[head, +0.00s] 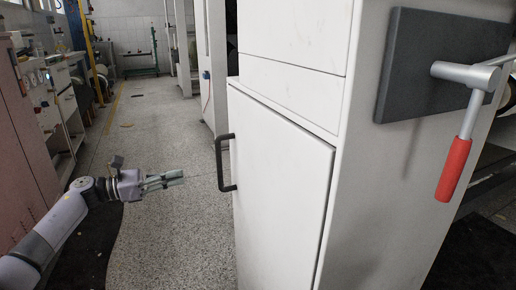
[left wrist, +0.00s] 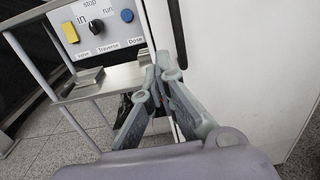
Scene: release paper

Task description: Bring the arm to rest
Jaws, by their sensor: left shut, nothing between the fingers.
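My left arm comes in from the left in the head view. Its gripper (head: 164,180) is shut and empty, pointing right, with clear space between it and the black handle (head: 226,162) of the white cabinet (head: 277,185). In the left wrist view the fingers of my left gripper (left wrist: 160,72) meet at their tips, with nothing held. Behind them stand a grey control panel (left wrist: 110,42) and a white surface (left wrist: 245,60). My right gripper is not in view.
A grey plate (head: 440,60) with a red-handled lever (head: 454,168) sits on the cabinet's right side. The speckled floor (head: 165,120) is open down the aisle. Pink cabinets (head: 22,150) and benches (head: 62,100) line the left. The panel carries a yellow button, a black knob and a blue button.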

